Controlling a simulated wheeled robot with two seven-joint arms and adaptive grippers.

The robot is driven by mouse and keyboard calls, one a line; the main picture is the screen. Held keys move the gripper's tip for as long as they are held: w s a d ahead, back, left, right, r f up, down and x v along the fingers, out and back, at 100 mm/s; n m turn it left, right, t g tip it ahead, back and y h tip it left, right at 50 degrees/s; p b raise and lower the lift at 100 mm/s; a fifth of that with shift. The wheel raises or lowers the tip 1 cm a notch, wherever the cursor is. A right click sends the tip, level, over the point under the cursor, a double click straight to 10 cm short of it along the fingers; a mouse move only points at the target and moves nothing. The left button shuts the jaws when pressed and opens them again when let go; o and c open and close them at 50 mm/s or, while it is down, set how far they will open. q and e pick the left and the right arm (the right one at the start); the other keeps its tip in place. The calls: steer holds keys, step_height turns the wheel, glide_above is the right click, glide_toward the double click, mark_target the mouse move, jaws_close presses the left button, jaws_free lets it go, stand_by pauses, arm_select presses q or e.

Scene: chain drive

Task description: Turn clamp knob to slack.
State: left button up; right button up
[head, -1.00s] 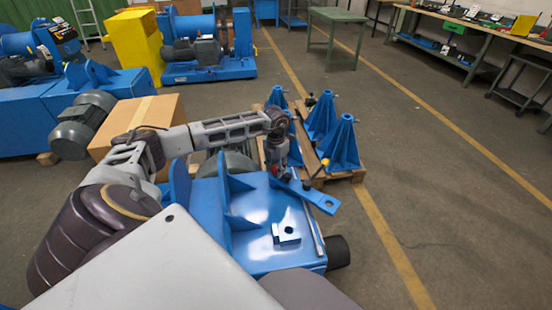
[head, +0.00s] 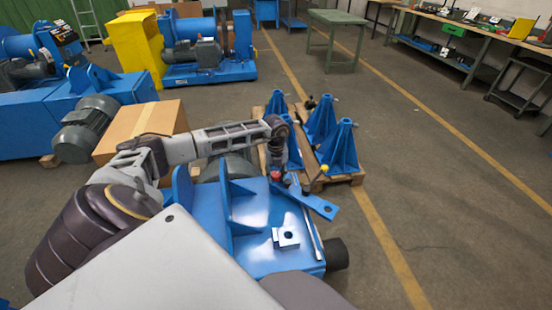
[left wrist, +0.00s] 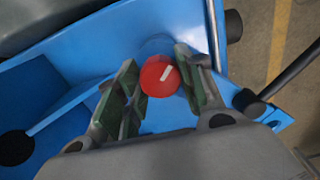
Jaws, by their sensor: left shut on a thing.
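The clamp knob (left wrist: 160,76) is round and red with a white mark, which slants in the left wrist view. My left gripper (left wrist: 158,84) has its two green-padded fingers on either side of the knob and is shut on it. In the head view the knob (head: 276,176) is a small red spot under my left gripper (head: 277,168), mostly hidden by the wrist. It is on the far part of the blue machine base (head: 265,255). My right gripper is not in view.
A flat blue arm with a hole (head: 318,204) sticks out beside the knob. A dark rod (left wrist: 291,72) passes to the right in the left wrist view. Blue stands (head: 340,150) on a pallet are behind. The floor at right is clear.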

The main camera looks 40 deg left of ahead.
mark_target(276, 174)
arm_select(q)
steer(key=n+p, duration=0.1)
steer(key=n, duration=0.3)
steer(key=shift+r+p, duration=0.15)
steer(key=shift+p, duration=0.2)
steer(key=shift+n+p, duration=0.5)
steer(key=shift+n, duration=0.5)
steer(key=shift+n+p, duration=0.35)
steer(key=shift+n, duration=0.75)
steer(key=o, duration=1)
steer(key=shift+r, duration=0.6)
step_height(276, 174, up, 11)
steer(key=shift+f, duration=0.2)
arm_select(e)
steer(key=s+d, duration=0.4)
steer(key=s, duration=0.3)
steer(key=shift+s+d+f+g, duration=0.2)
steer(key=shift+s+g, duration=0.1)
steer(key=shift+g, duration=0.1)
